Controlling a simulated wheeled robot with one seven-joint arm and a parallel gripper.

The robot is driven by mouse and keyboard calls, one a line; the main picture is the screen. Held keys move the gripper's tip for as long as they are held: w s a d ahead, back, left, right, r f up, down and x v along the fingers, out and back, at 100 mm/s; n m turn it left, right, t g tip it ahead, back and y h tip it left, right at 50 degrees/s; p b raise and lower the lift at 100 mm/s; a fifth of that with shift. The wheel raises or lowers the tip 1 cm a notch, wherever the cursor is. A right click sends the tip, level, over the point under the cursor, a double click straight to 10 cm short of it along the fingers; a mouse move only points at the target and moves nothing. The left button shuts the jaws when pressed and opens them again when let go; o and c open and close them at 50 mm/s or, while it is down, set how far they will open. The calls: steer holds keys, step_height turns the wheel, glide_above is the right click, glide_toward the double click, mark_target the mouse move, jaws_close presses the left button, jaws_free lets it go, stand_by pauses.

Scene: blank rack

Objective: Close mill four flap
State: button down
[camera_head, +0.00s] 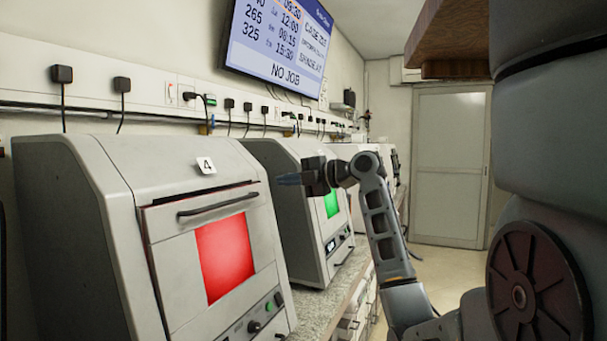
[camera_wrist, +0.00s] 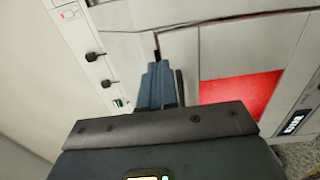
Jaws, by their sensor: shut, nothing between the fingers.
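Mill four (camera_head: 82,215) is the near grey machine with a "4" label on top. Its flap (camera_head: 172,222) has a dark bar handle (camera_head: 218,201) and a red window (camera_head: 224,257). My gripper (camera_head: 287,179) is shut and empty, pointing left, just right of the flap's upper part in the head view. In the wrist view my fingers (camera_wrist: 158,84) overlap the mill front beside the red window (camera_wrist: 243,95). Contact cannot be told.
A second mill (camera_head: 290,215) with a green window stands to the right on the speckled counter (camera_head: 318,312), with more machines beyond. Sockets and plugs line the wall rail (camera_head: 180,95). A screen (camera_head: 278,38) hangs above. A door (camera_head: 449,165) and open floor lie behind my arm.

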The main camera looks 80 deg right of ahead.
mark_target(258, 184)
steer(key=p+x, duration=0.1)
steer(key=x, duration=0.4)
steer(key=shift+w+d+f, duration=0.1)
steer(key=shift+w, duration=0.2)
steer(key=shift+w+d+f+g+b, duration=0.15)
steer(key=shift+w+g+b, duration=0.2)
steer(key=shift+w, duration=0.8)
steer(key=shift+w, duration=0.1)
